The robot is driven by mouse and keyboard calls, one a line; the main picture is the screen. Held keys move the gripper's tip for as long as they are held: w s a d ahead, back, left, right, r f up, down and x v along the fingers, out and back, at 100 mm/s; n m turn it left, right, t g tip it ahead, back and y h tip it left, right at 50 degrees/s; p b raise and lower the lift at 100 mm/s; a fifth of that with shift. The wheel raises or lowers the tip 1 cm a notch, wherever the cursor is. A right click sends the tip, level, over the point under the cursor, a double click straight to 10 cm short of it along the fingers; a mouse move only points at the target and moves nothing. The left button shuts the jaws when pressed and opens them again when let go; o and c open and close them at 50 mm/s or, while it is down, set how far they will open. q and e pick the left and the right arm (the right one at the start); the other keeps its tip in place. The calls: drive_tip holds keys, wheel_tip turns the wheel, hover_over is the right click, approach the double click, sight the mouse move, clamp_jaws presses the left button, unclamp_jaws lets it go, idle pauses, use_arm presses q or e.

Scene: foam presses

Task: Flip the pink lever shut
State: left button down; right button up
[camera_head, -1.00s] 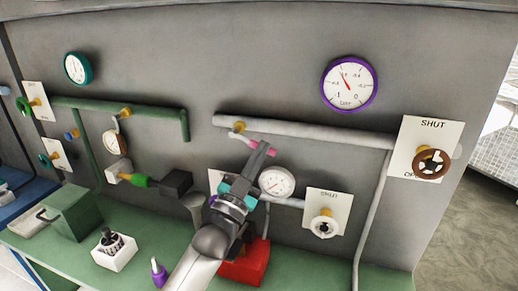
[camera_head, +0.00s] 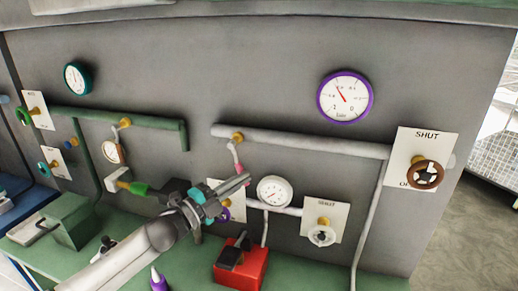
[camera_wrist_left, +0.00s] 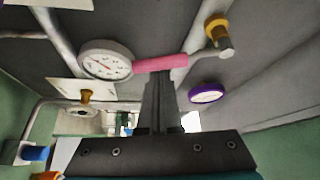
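The pink lever (camera_head: 238,160) hangs steeply down from a brass valve (camera_head: 237,137) on the grey pipe. In the left wrist view the pink lever (camera_wrist_left: 160,62) runs from its brass fitting (camera_wrist_left: 217,32) toward a white gauge. My left gripper (camera_head: 247,180) has its fingers together with nothing seen between them, just below the lever's lower end. In the left wrist view my left gripper (camera_wrist_left: 160,76) has its tips close against the lever; I cannot tell whether they touch. My right gripper is not in view.
The white gauge (camera_head: 274,192) is close to the right of my left gripper. A red box (camera_head: 241,269) stands below on the green bench.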

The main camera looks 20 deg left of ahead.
use_arm(q)
drive_tip(key=shift+w+a+f+m, duration=0.1)
drive_tip(key=shift+a+f+m, duration=0.05)
drive_tip(key=shift+a, duration=0.4)
drive_tip(key=shift+a+f+m, duration=0.15)
drive_tip(key=shift+a, duration=0.6)
drive_tip(key=shift+d, duration=0.1)
